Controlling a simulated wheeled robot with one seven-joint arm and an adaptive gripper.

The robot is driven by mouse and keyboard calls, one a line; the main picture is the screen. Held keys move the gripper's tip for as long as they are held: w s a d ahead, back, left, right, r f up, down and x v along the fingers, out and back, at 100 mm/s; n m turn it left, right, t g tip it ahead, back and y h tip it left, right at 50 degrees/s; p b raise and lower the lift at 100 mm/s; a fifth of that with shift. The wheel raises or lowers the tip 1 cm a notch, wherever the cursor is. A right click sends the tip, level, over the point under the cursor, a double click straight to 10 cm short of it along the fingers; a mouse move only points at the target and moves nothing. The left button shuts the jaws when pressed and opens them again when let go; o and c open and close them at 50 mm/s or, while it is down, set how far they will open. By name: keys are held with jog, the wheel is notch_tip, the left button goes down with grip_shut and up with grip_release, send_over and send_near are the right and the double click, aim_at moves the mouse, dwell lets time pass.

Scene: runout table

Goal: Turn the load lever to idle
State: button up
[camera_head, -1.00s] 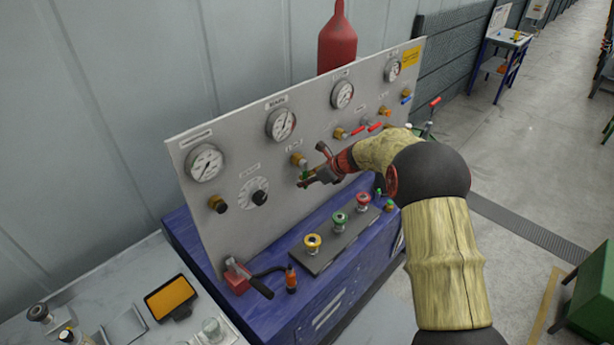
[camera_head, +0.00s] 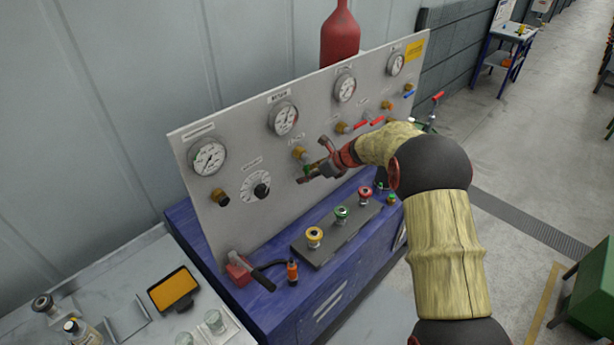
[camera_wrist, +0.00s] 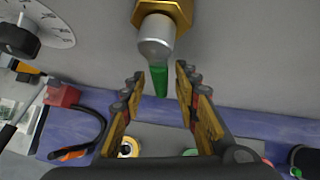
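A lever with a green grip (camera_wrist: 158,80) hangs down from a silver stem (camera_wrist: 155,38) under a brass fitting (camera_wrist: 168,8) in the wrist view. The same brass fitting (camera_head: 299,153) sits at the middle of the grey panel (camera_head: 225,140) in the head view. I take this to be the load lever, but its label is too small to read. My gripper (camera_head: 307,171) is at this lever. In the wrist view its fingers (camera_wrist: 160,92) stand open on either side of the green grip, with a gap showing at each side.
Several round gauges (camera_head: 208,157) line the panel's top. A dial with a black knob (camera_head: 261,190) is left of the lever; red-handled levers (camera_head: 361,126) are to the right. Yellow, green and red knobs (camera_head: 314,236) stand on a dark plate below. A red-based black handle (camera_head: 262,281) is lower left.

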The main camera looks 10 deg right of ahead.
jog(key=v, duration=1.2)
dwell(0.4)
